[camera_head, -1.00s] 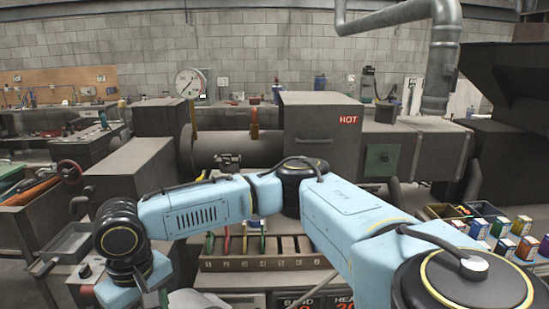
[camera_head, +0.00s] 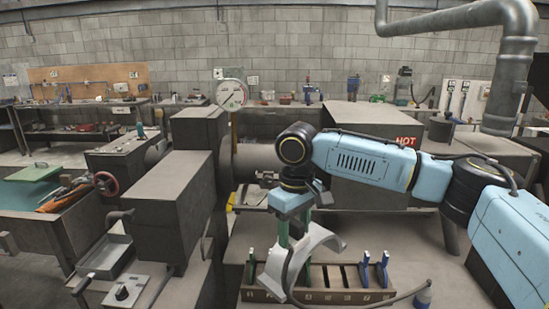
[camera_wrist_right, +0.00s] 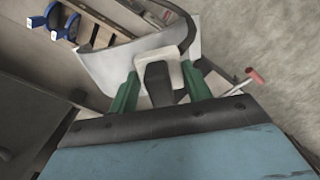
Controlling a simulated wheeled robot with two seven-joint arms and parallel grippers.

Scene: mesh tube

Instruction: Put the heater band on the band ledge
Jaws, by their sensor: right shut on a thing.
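The heater band (camera_head: 277,264), a pale grey curved half-ring, hangs below my right gripper (camera_head: 293,236) in the head view. The green fingers point down and are shut on the band's upper part. In the right wrist view the fingers (camera_wrist_right: 160,88) close on a light block on the curved band (camera_wrist_right: 105,68). A thin lead with a red end (camera_wrist_right: 256,76) sticks out beside it. The band is in front of the slotted rack in the head view; I cannot tell whether they touch. I cannot tell which surface is the band ledge. My left gripper is not in view.
The slotted rack (camera_head: 340,296) holds blue-handled tools (camera_head: 374,268). Behind it are the machine's barrel (camera_head: 255,160) and a housing marked HOT (camera_head: 365,165). A grey box (camera_head: 170,205) and a red handwheel (camera_head: 107,183) stand to the left.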

